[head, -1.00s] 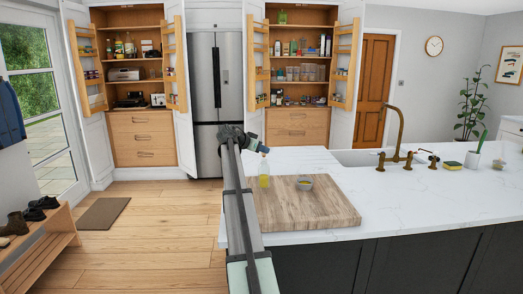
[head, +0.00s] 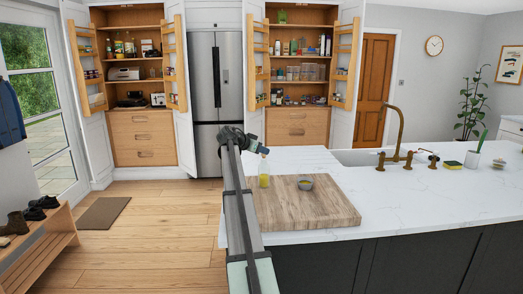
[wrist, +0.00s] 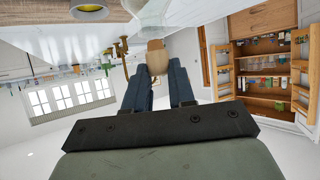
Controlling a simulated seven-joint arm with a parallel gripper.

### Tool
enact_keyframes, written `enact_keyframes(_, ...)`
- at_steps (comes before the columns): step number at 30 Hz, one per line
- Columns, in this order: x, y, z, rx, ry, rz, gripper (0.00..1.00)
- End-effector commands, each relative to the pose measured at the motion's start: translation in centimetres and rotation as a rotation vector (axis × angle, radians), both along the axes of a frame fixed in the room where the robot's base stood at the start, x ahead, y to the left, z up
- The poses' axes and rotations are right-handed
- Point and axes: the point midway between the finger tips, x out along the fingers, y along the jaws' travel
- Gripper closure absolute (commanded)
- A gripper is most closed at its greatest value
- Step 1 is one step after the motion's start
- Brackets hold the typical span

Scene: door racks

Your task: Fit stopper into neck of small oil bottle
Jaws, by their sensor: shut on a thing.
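The small oil bottle (head: 264,181), clear with yellow oil, stands upright at the back left of the wooden board (head: 325,214). My gripper (head: 262,151) is just above it in the head view. In the wrist view my gripper (wrist: 159,82) is shut on the stopper (wrist: 157,60), a tan, rounded piece with a paler end. The clear bottle (wrist: 152,16) is at the top edge of that view, close to the stopper's pale end. I cannot tell whether the stopper touches the neck. The head view is too small to show the stopper clearly.
A small bowl (head: 305,183) with yellow contents sits on the board, right of the bottle. A brass tap (head: 396,140) and sink stand further right on the white counter (head: 430,197). The counter between board and sink is clear.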

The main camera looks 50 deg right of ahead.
Motion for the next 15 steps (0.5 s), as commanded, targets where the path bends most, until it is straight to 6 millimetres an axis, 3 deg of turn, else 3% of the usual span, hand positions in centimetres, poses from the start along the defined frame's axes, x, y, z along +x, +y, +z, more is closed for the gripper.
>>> enact_keyframes(15,-0.01,0.01,-1.06,0.0,0.0,0.0,1.0)
